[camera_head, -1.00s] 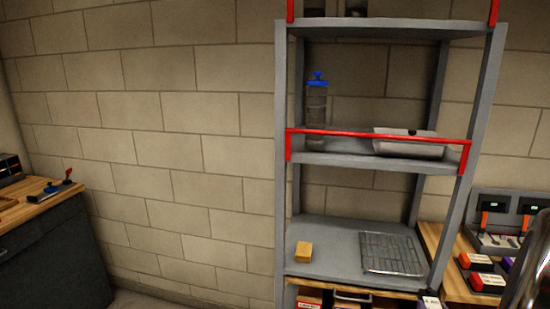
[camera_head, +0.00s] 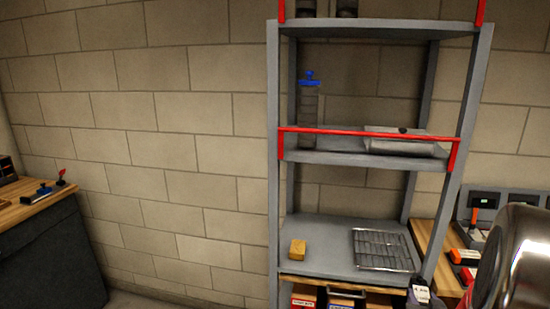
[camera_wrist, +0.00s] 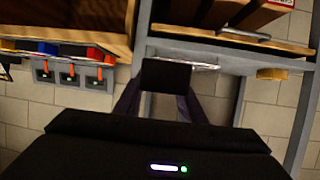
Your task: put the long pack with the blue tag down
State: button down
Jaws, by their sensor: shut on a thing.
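In the wrist view my gripper (camera_wrist: 160,104) is shut on a dark pack (camera_wrist: 166,75), whose black end face shows between the fingers. No blue tag is visible on this face, and the rest of the pack is hidden. The pack is seen in front of the grey shelf frame, and I cannot tell whether it touches anything.
A grey shelf unit (camera_head: 273,150) holds a yellow block (camera_head: 298,249) and wire rack (camera_head: 382,250) on its lower shelf. A wooden bench (camera_head: 430,242) with chargers (camera_head: 485,204) stands right.

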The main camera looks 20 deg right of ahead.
jog(key=w+a+f+n+t+y, duration=0.1)
jog(key=w+a, duration=0.5)
jog(key=a, duration=0.3)
jog(key=w+a+f+n+y, duration=0.1)
jog(key=w+a+n+y, duration=0.1)
jog(key=w+a, duration=0.5)
jog(key=w+a+f+n+y, duration=0.1)
jog(key=a+y, duration=0.1)
jog(key=a, duration=0.8)
jog(key=w+a+f+n+t+y, duration=0.1)
jog(key=w+a+n+y, duration=0.1)
jog(key=a, duration=0.9)
jog(key=shift+a, duration=0.2)
jog(key=shift+f, duration=0.15)
jog(key=f, duration=0.2)
jog(key=s+f, duration=0.1)
jog(key=f, duration=0.2)
jog(key=shift+s+f, duration=0.3)
jog(key=shift+f, duration=0.05)
jog(key=shift+a, duration=0.1)
